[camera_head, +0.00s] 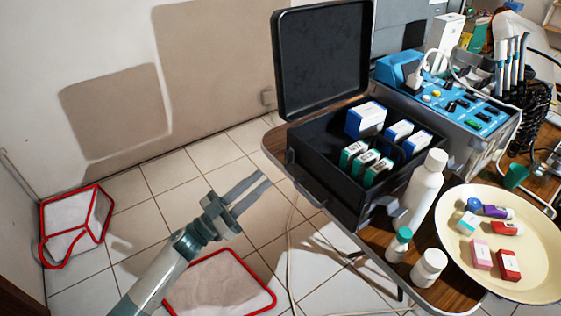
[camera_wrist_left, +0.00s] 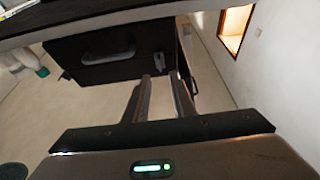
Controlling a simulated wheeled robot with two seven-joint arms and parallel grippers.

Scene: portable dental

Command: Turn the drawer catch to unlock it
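My left gripper (camera_head: 258,187) is in the air left of the table, with its two fingers parallel and a gap between them, holding nothing. In the left wrist view, its fingers (camera_wrist_left: 160,82) point at a dark front panel (camera_wrist_left: 90,47) with a long grey handle (camera_wrist_left: 108,56). In the head view, the black case (camera_head: 330,185) stands at the table's edge, lid raised. My right gripper is not in view.
White bottles (camera_head: 425,180) stand close right of the case. A cream tray (camera_head: 545,255) with small boxes and a blue control unit (camera_head: 450,105) are farther right.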

